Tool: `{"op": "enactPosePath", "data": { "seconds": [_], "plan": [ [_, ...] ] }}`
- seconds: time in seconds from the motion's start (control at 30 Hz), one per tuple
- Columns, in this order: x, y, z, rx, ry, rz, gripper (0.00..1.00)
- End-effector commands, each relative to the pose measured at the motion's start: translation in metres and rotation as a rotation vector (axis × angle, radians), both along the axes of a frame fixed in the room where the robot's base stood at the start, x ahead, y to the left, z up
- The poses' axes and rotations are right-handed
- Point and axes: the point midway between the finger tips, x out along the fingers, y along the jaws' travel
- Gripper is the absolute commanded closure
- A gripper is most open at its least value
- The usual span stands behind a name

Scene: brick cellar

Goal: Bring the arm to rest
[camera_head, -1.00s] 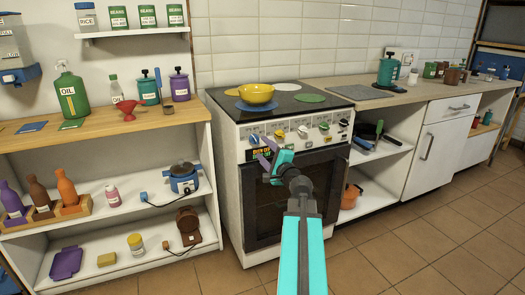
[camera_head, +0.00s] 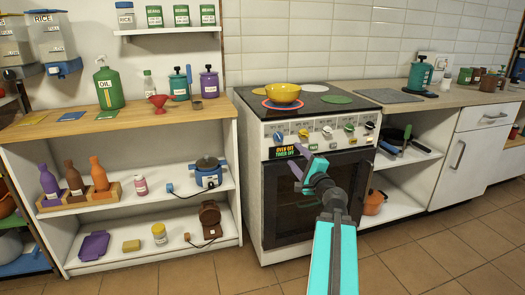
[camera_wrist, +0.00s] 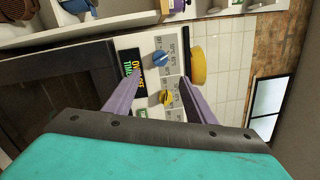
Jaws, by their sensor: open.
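My gripper (camera_head: 300,160) is open and empty, in front of the stove (camera_head: 262,200). In the head view its purple fingers overlap the area just below the knob row. In the wrist view the fingers (camera_wrist: 160,78) stand apart, with the control panel and a yellow knob (camera_wrist: 167,97) showing between them. The blue knob (camera_head: 279,137) is at the panel's left end. A yellow bowl (camera_head: 284,93) sits on the hob, on a ring (camera_head: 283,106) that looks red. I cannot tell the exact gap between fingers and panel.
A wooden-topped shelf unit (camera_head: 110,122) stands left of the stove, with bottles and canisters on it. A counter (camera_head: 450,97) with an open cabinet is on the right. Tiled floor (camera_head: 420,255) is clear in front.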

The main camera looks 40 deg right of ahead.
Motion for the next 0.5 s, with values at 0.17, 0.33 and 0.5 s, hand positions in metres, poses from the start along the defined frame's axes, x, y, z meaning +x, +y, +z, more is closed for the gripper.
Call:
{"op": "enactPosePath", "data": {
  "seconds": [0.17,0.33,0.5],
  "plan": [
    [0.002,0.003,0.001,0.0,0.0,0.004,0.5],
    [0.016,0.019,0.007,0.004,0.003,0.033,0.5],
    [0.047,0.058,-0.003,0.034,0.029,0.101,0.5]
  ]
}}
